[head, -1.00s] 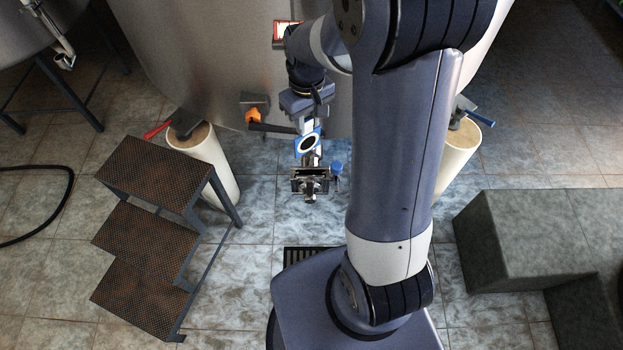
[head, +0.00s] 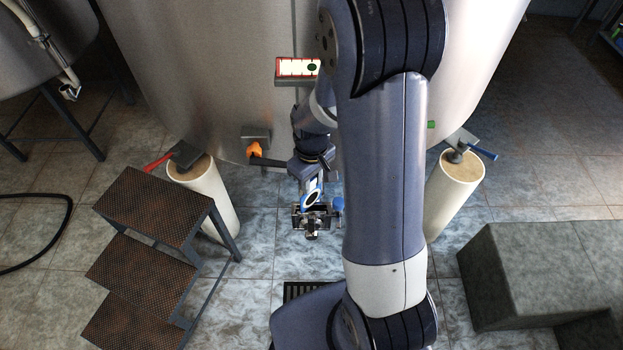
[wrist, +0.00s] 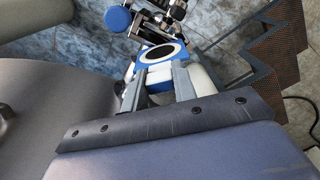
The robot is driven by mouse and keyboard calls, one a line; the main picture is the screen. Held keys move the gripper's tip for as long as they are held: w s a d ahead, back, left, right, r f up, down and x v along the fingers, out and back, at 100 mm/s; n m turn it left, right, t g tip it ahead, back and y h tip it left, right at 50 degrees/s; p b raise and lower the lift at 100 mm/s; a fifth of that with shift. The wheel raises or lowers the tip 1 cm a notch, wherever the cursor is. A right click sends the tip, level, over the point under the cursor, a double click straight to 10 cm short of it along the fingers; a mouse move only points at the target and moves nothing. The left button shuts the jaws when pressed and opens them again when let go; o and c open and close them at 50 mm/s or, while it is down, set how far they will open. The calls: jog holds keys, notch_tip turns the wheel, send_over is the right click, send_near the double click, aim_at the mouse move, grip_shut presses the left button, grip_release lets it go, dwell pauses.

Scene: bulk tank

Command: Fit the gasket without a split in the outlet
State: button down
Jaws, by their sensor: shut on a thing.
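My gripper (wrist: 159,74) points toward the outlet low in front of the tank, with its two fingers shut on a blue-edged gasket (wrist: 142,56). The gasket shows a pale ring around a dark oval centre, and it also shows in the head view (head: 311,198). I see no split in it, but it is small and its near edge is hidden. The outlet's metal clamp fitting (head: 312,222) lies just beyond the gasket, with a blue knob (head: 337,203) beside it. In the wrist view the fitting (wrist: 160,14) is cut off at the top. I cannot tell whether gasket and outlet touch.
The steel tank (head: 200,75) stands behind, on pale legs (head: 205,200). An orange-ended dark handle (head: 255,151) juts out left of my arm. Brown steps (head: 150,208) stand left, and a grey block (head: 520,275) right. A floor drain (head: 300,290) lies below.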

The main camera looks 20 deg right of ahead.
jog(key=shift+f+b, duration=0.3)
jog(key=c, duration=1.1)
grip_release()
jog(key=shift+c, duration=0.2)
jog(key=shift+r, duration=0.1)
notch_tip(320, 180, up, 12)
jog(key=p, duration=0.1)
jog(key=shift+r, duration=0.25)
jog(key=shift+f, duration=0.1)
